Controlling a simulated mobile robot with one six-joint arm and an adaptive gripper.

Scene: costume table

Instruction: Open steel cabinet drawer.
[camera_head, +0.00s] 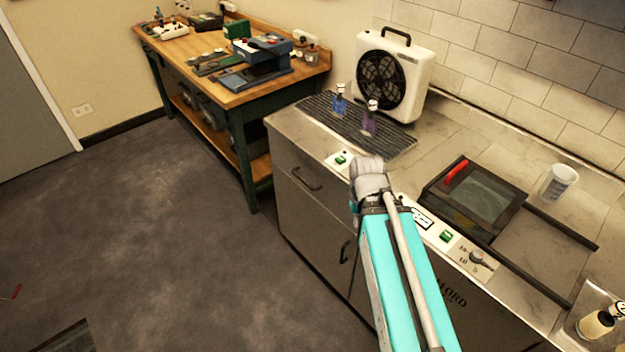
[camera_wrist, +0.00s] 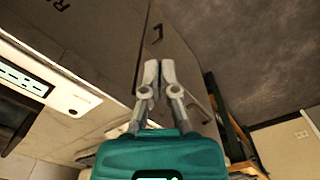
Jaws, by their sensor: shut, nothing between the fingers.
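The steel cabinet (camera_head: 310,215) stands under the counter in the head view. Its upper drawer has a dark bar handle (camera_head: 307,180) and its front sits flush, so the drawer looks closed. A second, upright handle (camera_head: 345,252) is on the panel lower right; in the wrist view a handle (camera_wrist: 157,34) shows beyond the fingertips. My gripper (camera_wrist: 159,72) is shut and empty in front of the cabinet face in the wrist view. Its fingers are hidden behind my arm in the head view. I cannot tell how far they are from the drawer handle.
The counter holds a white fan (camera_head: 394,75), two small bottles on a ribbed dark mat (camera_head: 385,141), a dark frame with a red handle (camera_head: 474,194) and a white cup (camera_head: 559,182). A wooden workbench (camera_head: 185,48) stands at the back left.

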